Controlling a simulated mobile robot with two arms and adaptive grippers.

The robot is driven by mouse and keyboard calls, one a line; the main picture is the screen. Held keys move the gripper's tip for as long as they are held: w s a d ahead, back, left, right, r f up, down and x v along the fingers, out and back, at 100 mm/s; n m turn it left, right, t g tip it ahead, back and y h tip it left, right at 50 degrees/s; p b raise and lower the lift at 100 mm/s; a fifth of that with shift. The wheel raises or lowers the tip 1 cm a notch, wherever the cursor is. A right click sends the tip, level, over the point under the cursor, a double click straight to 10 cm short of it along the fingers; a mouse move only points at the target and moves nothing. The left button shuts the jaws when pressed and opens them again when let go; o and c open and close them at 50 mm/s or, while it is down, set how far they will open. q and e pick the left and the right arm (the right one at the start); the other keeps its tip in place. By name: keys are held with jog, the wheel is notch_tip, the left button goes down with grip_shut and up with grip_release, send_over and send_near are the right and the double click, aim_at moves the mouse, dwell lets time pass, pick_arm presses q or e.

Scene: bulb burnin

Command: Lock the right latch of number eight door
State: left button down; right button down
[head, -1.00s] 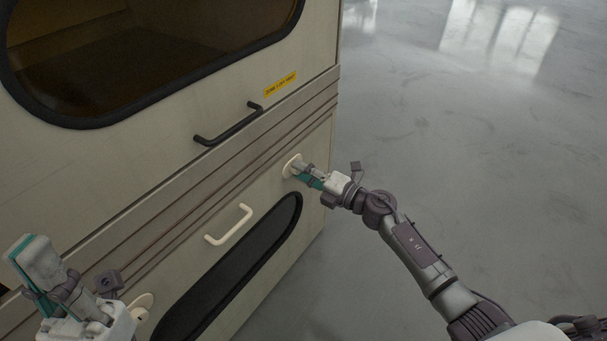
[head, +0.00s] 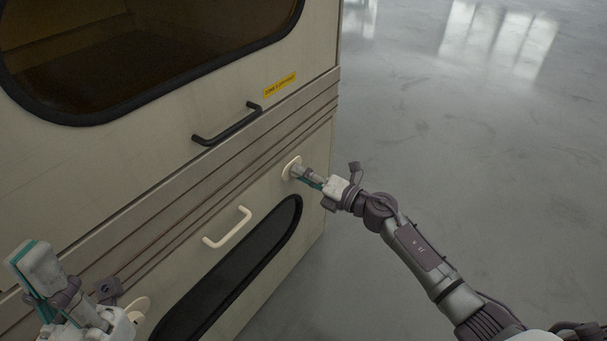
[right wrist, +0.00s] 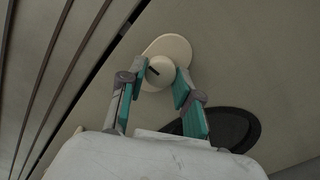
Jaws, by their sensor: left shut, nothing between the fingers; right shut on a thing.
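The right latch (head: 291,167) is a cream round knob on an oval plate near the right end of the lower door (head: 283,228). In the right wrist view the knob (right wrist: 160,70) has a dark slot mark that lies at a slant. My right gripper (head: 299,174) is shut on this knob, with a teal-padded finger on each side in the right wrist view (right wrist: 158,82). My left gripper (head: 32,262) is shut and empty at the lower left, in front of the cabinet. The left latch (head: 138,306) is partly hidden behind it. No door number is readable.
A cream handle (head: 228,228) and a dark long window (head: 235,265) are on the lower door. Above are a black handle (head: 228,126), a yellow label (head: 280,85) and a large tinted window (head: 140,50). Open grey floor (head: 480,150) lies to the right.

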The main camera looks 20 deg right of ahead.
jog(key=c, duration=0.8)
grip_release()
jog(key=shift+a, duration=0.1)
jog(key=v, duration=1.2)
jog(key=shift+f, duration=0.1)
